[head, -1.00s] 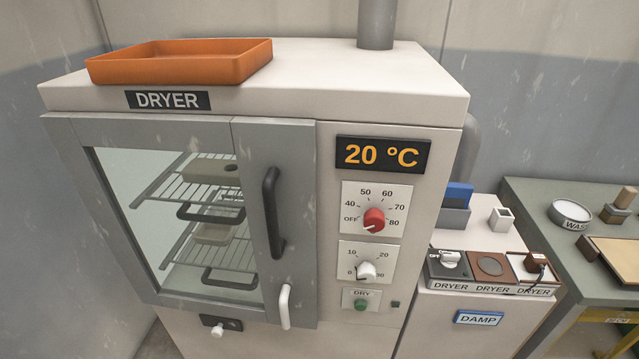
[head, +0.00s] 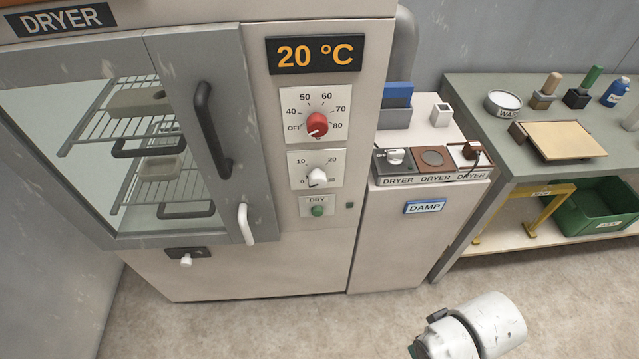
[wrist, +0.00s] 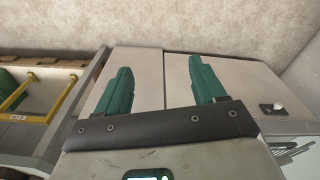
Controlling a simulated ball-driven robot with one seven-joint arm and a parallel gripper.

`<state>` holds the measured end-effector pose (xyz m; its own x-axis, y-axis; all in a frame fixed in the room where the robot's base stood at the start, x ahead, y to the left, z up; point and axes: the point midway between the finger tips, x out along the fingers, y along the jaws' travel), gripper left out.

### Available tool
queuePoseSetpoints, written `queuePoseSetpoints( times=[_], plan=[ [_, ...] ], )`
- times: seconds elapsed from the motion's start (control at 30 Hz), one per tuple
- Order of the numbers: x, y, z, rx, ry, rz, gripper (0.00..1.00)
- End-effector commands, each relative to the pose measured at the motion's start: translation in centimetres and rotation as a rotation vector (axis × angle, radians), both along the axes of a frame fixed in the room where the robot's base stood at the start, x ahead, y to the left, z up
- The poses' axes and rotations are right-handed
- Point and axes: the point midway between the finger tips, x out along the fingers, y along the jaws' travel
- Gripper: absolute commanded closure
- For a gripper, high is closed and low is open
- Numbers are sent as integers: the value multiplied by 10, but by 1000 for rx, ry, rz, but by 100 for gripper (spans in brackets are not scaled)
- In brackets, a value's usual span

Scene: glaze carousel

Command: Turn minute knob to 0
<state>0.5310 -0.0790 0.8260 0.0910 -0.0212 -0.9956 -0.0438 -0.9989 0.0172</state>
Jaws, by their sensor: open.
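The minute knob (head: 317,178) is a small white knob on a pale dial plate on the dryer's front, below the red temperature knob (head: 317,125). Its scale shows 0 at the lower left and 10 and 20 above. A dark mark on the knob faces the lower left, near the 0, but is too small to read exactly. My gripper (wrist: 160,65) shows in the wrist view with its two green fingers wide apart and nothing between them. It faces the cabinet fronts and floor, away from the knob. The wrist view does not show the knob.
The dryer door (head: 190,60), with its dark handle (head: 212,130) and white lever (head: 244,224), appears closed left of the dials. A green dry button (head: 317,211) sits below the knob. A damp cabinet (head: 395,240) and bench (head: 465,130) stand right.

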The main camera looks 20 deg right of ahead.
Motion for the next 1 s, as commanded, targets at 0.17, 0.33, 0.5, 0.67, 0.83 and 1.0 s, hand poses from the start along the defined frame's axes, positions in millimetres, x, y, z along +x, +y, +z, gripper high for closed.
queuePoseSetpoints(
  times=[0.17,0.33,0.5,0.67,0.83,1.0],
  plan=[
    [31,-12,-13,-103,-101,-46,31],
    [106,-33,-14,-345,-381,-101,31],
    [185,-19,18,-563,-733,-40,31],
    [241,31,55,-691,-1038,115,31],
    [268,86,78,-744,-1233,277,31],
    [277,107,87,-756,-1295,342,31]
  ],
)
